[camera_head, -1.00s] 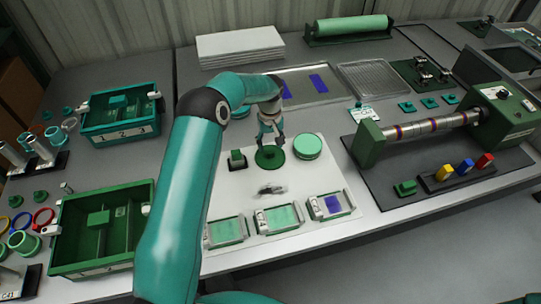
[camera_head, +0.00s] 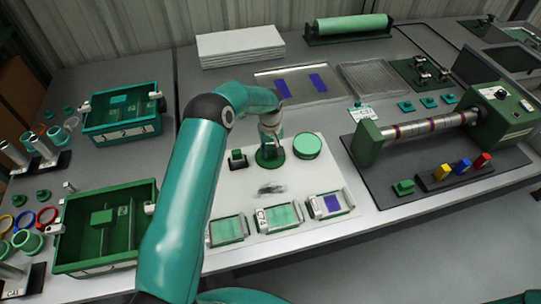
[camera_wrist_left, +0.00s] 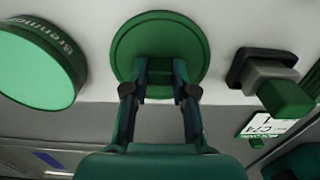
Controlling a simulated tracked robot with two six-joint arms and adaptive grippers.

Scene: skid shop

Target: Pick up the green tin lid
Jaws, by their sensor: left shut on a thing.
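The green tin lid (camera_head: 270,165) is a dark green disc on the white mat (camera_head: 232,184) in the middle of the bench. It also shows in the left wrist view (camera_wrist_left: 160,28), lying flat beneath my fingers. My left gripper (camera_head: 269,150) reaches down to it from above. In the left wrist view its two fingers (camera_wrist_left: 160,76) are shut on the raised part at the lid's middle, which they partly hide. I see no clear gap between lid and mat. My right gripper is not in view.
A round tin with a light green top (camera_head: 307,145) stands close to the right of the lid. A small dark block with a green top (camera_head: 237,158) stands close to the left. Several framed trays (camera_head: 283,217) line the mat's front. Green bins (camera_head: 105,235) stand at left.

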